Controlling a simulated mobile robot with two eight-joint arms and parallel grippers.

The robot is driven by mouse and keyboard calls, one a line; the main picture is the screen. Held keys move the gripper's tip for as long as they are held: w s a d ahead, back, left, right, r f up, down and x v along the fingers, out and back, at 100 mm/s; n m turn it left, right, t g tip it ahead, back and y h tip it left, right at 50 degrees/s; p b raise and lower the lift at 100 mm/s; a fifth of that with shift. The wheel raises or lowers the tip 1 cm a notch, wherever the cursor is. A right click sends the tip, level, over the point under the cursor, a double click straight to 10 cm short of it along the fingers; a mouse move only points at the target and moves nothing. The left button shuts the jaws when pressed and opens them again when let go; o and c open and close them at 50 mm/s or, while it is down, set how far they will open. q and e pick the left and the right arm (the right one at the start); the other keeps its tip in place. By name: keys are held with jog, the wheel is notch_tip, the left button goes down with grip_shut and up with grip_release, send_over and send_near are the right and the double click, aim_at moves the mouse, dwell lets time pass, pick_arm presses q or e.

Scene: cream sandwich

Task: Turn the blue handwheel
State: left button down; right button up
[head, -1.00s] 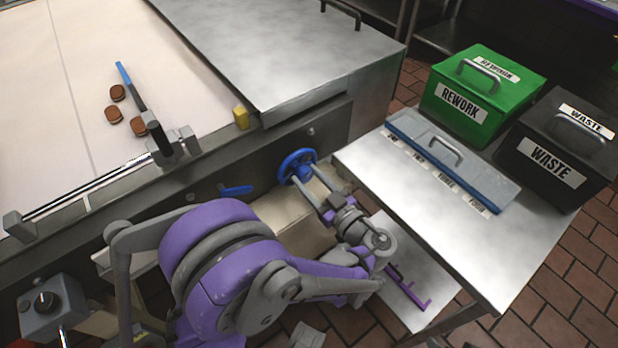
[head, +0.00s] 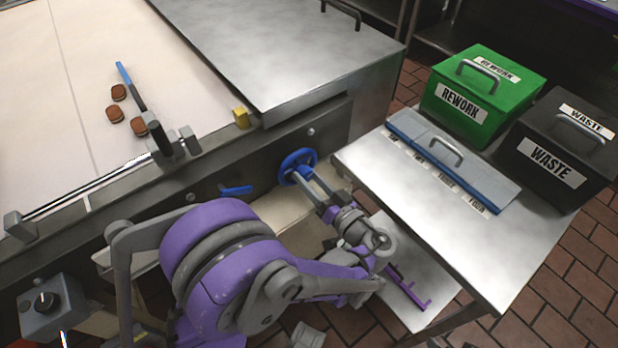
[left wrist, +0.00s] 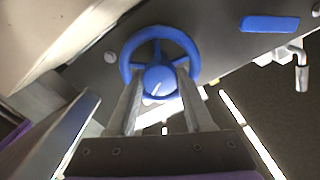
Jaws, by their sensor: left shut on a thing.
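The blue handwheel (head: 297,161) is mounted on the front side panel of the machine. My left gripper (head: 303,178) reaches up to it from below right, its fingers at the wheel's hub. In the left wrist view the handwheel (left wrist: 159,62) shows its rim, spokes and a central hub with a white mark. The two fingers of the left gripper (left wrist: 160,90) lie on either side of the hub and are shut on it. Part of the lower rim is hidden behind the fingers. My right gripper does not show in either view.
A blue lever (head: 236,190) sits left of the wheel; a steel table (head: 430,210) stands close on the right. Green REWORK (head: 480,95) and black WASTE (head: 560,150) bins stand beyond it. Brown sandwiches (head: 118,92) lie on the pale belt (head: 60,120). A knob box (head: 48,305) is lower left.

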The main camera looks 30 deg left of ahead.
pick_arm(q)
jog(key=m, duration=1.1)
jog(key=shift+m, duration=0.4)
jog(key=m, duration=0.6)
jog(key=shift+b, duration=0.35)
jog(key=m, duration=0.5)
jog(key=shift+m, duration=0.4)
jog(key=shift+c, duration=1.4)
grip_release()
jog(key=v, duration=1.1)
